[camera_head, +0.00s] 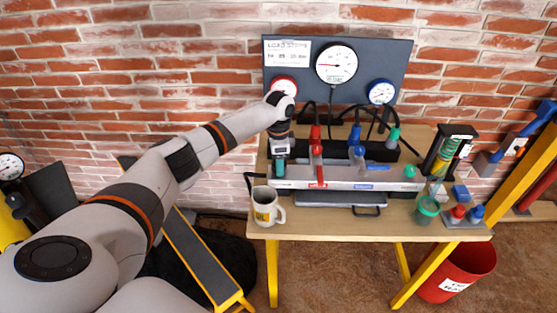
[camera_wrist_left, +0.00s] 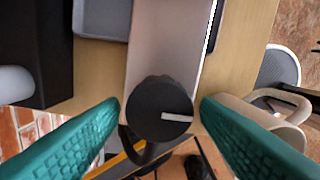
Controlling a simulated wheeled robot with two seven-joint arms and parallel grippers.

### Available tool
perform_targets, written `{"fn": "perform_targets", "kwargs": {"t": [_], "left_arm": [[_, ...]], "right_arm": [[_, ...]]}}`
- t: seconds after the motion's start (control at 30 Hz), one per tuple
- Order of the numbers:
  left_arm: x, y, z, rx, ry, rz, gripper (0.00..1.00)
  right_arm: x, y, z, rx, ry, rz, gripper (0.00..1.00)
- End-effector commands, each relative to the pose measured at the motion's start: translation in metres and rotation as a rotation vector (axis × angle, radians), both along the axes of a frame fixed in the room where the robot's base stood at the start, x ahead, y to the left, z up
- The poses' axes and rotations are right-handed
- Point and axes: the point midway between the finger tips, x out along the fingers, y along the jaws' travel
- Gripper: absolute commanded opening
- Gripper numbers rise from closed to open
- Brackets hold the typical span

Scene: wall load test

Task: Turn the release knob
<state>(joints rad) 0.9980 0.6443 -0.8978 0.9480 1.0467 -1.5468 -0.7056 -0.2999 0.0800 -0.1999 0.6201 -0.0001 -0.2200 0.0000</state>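The release knob (camera_wrist_left: 150,110), round and black with a white pointer line, shows in the left wrist view at the end of a silver bar (camera_wrist_left: 165,45). The pointer lies nearly level, toward the right. My left gripper (camera_wrist_left: 160,103) is open, its teal fingers on either side of the knob; small gaps seem to show, and I cannot tell if either finger touches it. In the head view my left gripper (camera_head: 279,168) is over the left end of the silver manifold (camera_head: 340,184) and hides the knob. My right gripper is in neither view.
A mug (camera_head: 265,207) stands close by at the table's front left. Red (camera_head: 318,165) and blue (camera_head: 357,150) levers rise from the manifold to the right. A gauge board (camera_head: 300,50) is behind.

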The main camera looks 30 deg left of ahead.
Motion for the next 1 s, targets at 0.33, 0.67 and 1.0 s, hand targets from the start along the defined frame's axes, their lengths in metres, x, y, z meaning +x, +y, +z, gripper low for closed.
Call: {"fn": "perform_targets", "kwargs": {"t": [0.33,0.67,1.0], "left_arm": [[0.000,0.000,0.001,-0.001,-0.001,0.002,0.18],[0.000,-0.001,0.004,-0.002,0.000,0.101,0.18],[0.000,-0.002,0.006,-0.004,0.001,0.385,0.18]], "right_arm": [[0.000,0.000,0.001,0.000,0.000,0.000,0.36],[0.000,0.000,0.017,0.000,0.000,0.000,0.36],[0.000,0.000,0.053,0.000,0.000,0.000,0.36]]}}
